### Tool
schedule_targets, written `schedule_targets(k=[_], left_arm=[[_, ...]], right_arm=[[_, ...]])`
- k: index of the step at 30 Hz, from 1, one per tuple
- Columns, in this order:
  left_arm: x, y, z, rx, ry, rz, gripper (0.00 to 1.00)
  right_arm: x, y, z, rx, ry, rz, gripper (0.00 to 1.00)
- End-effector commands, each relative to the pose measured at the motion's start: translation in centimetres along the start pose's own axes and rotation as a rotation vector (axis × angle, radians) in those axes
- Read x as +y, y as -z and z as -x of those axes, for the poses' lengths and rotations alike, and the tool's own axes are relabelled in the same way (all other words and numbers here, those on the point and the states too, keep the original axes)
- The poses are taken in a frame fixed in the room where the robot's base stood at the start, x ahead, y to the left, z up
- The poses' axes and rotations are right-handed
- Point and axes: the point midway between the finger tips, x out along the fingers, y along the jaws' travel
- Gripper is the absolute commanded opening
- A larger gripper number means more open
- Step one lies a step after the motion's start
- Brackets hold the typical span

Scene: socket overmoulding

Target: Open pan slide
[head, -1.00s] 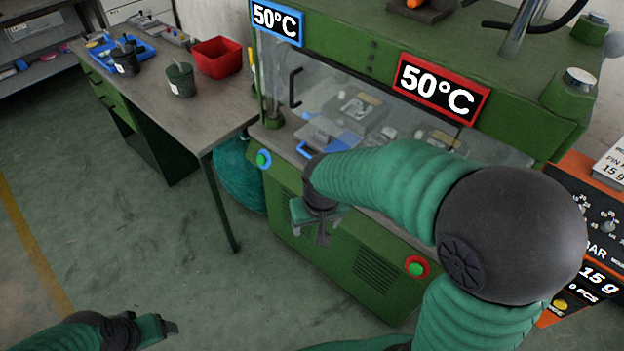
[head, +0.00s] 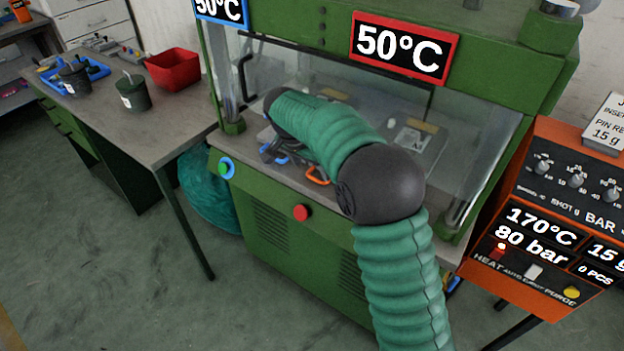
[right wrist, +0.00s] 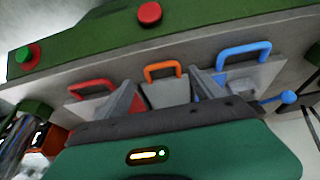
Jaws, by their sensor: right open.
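In the right wrist view three slides with loop handles lie side by side: red handle (right wrist: 92,88), orange handle (right wrist: 163,69) and blue handle (right wrist: 243,51). My right gripper (right wrist: 164,82) is open, its two fingers on either side of the orange-handled middle slide (right wrist: 167,94). I see no contact with the handle. In the head view the orange handle (head: 317,176) and blue handle (head: 279,156) show at the green machine's front edge. My right arm hides most of the gripper and the red handle there. My left gripper is out of view.
A clear guard (head: 290,62) with a black handle (head: 246,78) fronts the green machine (head: 275,235). A red button (head: 302,213) is on its front. An orange control unit (head: 540,215) stands at right, a bench (head: 155,122) with pots and a red bin (head: 172,70) at left.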

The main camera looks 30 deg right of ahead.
Motion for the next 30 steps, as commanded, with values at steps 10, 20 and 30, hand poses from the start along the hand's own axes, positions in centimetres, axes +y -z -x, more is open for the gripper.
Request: schedule_targets(k=[10,20,30], left_arm=[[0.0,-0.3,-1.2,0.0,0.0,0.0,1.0],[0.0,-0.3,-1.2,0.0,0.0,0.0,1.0],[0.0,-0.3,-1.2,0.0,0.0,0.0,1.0]], right_arm=[[-0.5,-0.7,-4.8,0.011,-0.004,0.003,0.77],[-0.2,-0.4,-5.2,0.006,0.0,0.002,0.67],[-0.2,-0.5,-5.1,0.007,-0.005,0.002,0.23]])
